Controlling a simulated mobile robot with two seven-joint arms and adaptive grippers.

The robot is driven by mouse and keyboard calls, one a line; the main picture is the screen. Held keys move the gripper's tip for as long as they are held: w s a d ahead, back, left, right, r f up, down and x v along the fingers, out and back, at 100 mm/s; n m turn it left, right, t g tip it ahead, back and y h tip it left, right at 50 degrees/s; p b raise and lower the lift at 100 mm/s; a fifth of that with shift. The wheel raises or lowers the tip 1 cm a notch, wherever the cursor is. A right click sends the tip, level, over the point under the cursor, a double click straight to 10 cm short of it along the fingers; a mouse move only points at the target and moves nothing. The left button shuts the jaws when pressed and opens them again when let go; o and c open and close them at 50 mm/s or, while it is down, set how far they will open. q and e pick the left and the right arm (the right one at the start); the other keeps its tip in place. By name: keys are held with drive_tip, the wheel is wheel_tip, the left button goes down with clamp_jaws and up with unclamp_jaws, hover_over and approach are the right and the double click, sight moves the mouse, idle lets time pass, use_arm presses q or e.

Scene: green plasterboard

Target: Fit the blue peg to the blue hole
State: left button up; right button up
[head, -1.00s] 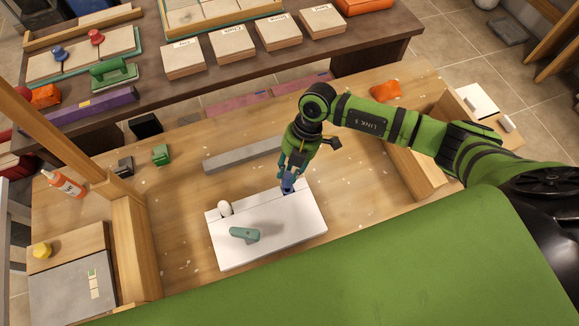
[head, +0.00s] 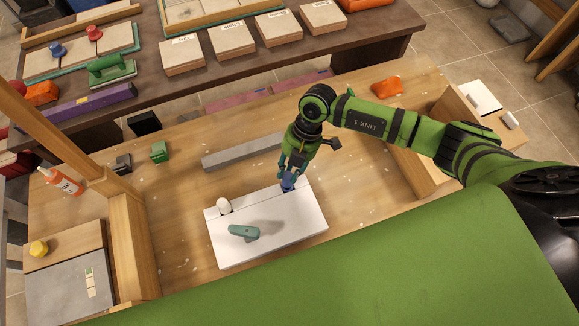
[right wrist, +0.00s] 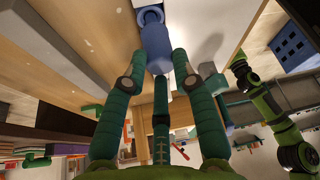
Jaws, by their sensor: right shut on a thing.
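My right gripper (head: 289,174) is shut on the blue peg (head: 288,184), over the upper right part of the white board (head: 275,242). In the right wrist view the green fingers of the right gripper (right wrist: 160,78) close on the blue peg (right wrist: 157,45), whose far end is at the white board (right wrist: 218,22). A blue round shape shows beyond the peg there. I cannot tell how deep the peg sits, and the blue hole is hidden. A teal piece (head: 243,231) and a white rounded piece (head: 224,205) are on the board.
A grey bar (head: 240,152) lies behind the board on the wooden table. A green block (head: 159,152) and an orange bottle (head: 62,182) are to the left. An orange item (head: 388,88) lies at the back right.

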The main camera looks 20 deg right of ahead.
drive_tip(key=shift+f+b, duration=0.8)
drive_tip(key=shift+f, duration=0.55)
drive_tip(key=o, duration=1)
drive_tip(key=shift+r, duration=0.1)
drive_tip(key=shift+c, duration=0.2)
drive_tip(key=shift+r, duration=0.15)
drive_tip(key=v, duration=1.1)
drive_tip(key=shift+d+r, duration=0.2)
drive_tip(key=shift+r, duration=0.1)
